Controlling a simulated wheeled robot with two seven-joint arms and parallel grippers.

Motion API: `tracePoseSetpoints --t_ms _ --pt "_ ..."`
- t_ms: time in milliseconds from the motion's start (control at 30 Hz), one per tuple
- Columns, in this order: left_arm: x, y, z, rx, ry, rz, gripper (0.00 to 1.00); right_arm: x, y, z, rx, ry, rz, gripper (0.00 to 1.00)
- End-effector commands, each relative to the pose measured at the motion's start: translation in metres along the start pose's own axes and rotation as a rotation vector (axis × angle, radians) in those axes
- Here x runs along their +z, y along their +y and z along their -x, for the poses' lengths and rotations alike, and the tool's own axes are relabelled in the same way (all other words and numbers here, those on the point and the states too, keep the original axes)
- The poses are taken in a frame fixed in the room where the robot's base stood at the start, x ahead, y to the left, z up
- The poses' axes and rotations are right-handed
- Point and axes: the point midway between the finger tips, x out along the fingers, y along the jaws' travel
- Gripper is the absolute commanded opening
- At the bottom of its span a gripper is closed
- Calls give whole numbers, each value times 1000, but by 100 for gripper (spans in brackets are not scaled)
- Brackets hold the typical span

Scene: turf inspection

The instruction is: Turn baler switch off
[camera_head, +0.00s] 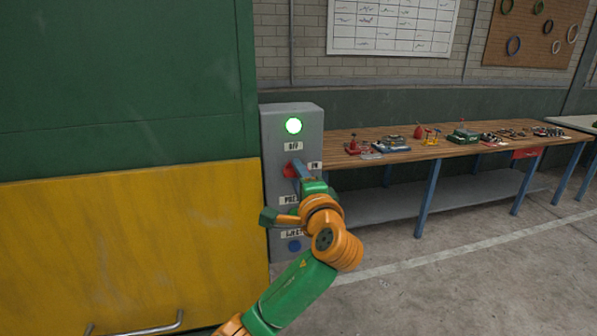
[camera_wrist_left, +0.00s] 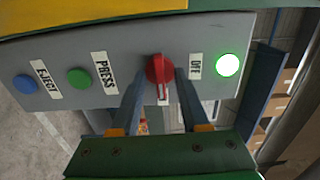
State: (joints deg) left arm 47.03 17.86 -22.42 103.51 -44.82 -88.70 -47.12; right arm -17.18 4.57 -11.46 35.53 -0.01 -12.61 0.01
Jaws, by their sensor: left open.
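A grey control box (camera_head: 312,118) stands against the yellow and green machine. It carries a red rotary switch (camera_wrist_left: 158,68) with a white mark pointing toward the bottom of the wrist view. The OFF label (camera_wrist_left: 195,66) sits between the switch and a lit green lamp (camera_wrist_left: 228,65); an ON label (camera_head: 315,166) is right of the switch in the head view. My left gripper (camera_head: 301,174) is open at the switch, its fingers on either side of the red knob in the wrist view. Contact cannot be told. My right gripper is out of view.
Below the switch are a green PRESS button (camera_wrist_left: 79,79) and a blue EJECT button (camera_head: 294,246). The machine's yellow panel (camera_head: 130,245) is close on the left. A wooden workbench (camera_head: 400,157) with small items stands right. The floor (camera_head: 470,285) in front is clear.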

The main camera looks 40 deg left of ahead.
Motion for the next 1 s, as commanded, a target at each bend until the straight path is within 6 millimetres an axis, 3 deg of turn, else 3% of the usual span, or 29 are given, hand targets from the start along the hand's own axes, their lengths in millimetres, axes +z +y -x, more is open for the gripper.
tracePoseSetpoints --t_ms 133,167,300,333,667,1000 --pt "0 1 0 1 1 0 45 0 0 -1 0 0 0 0" --pt "0 1 0 1 1 0 40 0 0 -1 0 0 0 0" --pt "0 1 0 1 1 0 2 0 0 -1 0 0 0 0" --pt "0 1 0 1 1 0 0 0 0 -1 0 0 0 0" --pt "-1 2 0 1 2 17 0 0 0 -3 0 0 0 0" --pt "-1 5 0 2 3 208 0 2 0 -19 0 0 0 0"
